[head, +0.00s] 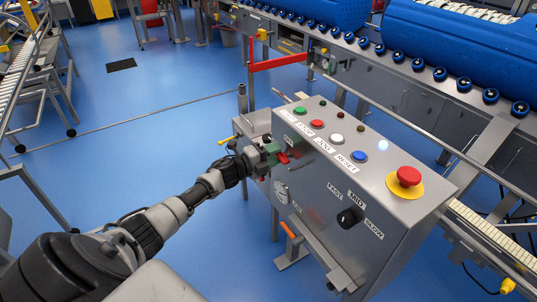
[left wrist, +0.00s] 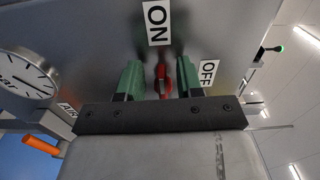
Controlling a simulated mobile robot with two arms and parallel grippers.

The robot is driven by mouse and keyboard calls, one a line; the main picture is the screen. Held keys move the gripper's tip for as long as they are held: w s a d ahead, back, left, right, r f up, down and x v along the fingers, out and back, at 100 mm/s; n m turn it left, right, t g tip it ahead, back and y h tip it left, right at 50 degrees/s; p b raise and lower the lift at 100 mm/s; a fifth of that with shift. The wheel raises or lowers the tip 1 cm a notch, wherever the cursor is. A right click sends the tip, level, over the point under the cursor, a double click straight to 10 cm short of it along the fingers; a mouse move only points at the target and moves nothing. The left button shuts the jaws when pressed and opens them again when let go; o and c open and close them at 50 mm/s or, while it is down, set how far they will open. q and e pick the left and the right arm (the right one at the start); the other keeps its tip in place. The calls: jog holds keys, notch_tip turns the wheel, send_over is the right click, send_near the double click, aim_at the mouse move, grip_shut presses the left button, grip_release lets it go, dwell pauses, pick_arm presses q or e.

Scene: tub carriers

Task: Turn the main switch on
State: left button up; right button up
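The main switch is a red handle on the side face of the grey control box (head: 340,200). In the head view the red handle (head: 284,158) shows beside my left gripper (head: 274,153). In the left wrist view the red handle (left wrist: 162,80) stands between the two green fingers of my left gripper (left wrist: 160,82), with a narrow gap on each side. The gripper is open around it. An ON label (left wrist: 157,22) lies above the handle and an OFF label (left wrist: 208,73) to its right. I cannot tell for certain which label the handle points at. My right gripper is not in view.
The box top carries several coloured buttons and a red mushroom button (head: 404,177) on a yellow base. A black speed knob (head: 349,217), a round gauge (left wrist: 25,74) and an orange handle (left wrist: 40,146) are near the switch. A conveyor with blue tubs (head: 460,50) runs behind.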

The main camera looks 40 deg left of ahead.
pick_arm(q)
jog(key=v, duration=1)
jog(key=shift+s, duration=0.4)
jog(key=shift+a, duration=0.1)
jog(key=s+d+f+n+g+y+p, duration=0.1)
jog(key=s+f+n+g+y+p, duration=0.15)
jog(key=s+f+n, duration=0.5)
jog(key=s+d+f+n+g+y+p, duration=0.1)
jog(key=s+d+f+n+g+y, duration=0.2)
jog(key=f, duration=0.8)
jog(key=s+f+n+g+y+p, duration=0.15)
jog(key=s+f+n, duration=0.35)
jog(key=f, duration=0.5)
jog(key=s+d+f+n+g+p, duration=0.1)
jog(key=s+d+f+g, duration=0.2)
jog(key=s, duration=0.6)
jog(key=s+d+f+n+g+p, duration=0.1)
jog(key=s+d+f, duration=0.3)
jog(key=s+d, duration=0.4)
jog(key=s+d+f+n+g+p, duration=0.1)
jog(key=s+d+f+n+g, duration=0.1)
jog(key=s, duration=0.9)
jog(key=d+f+g, duration=0.1)
jog(key=d+g, duration=0.1)
jog(key=d, duration=0.1)
jog(key=shift+s+d+f+g, duration=0.3)
jog(key=shift+s+f, duration=0.05)
jog(key=shift+n, duration=0.25)
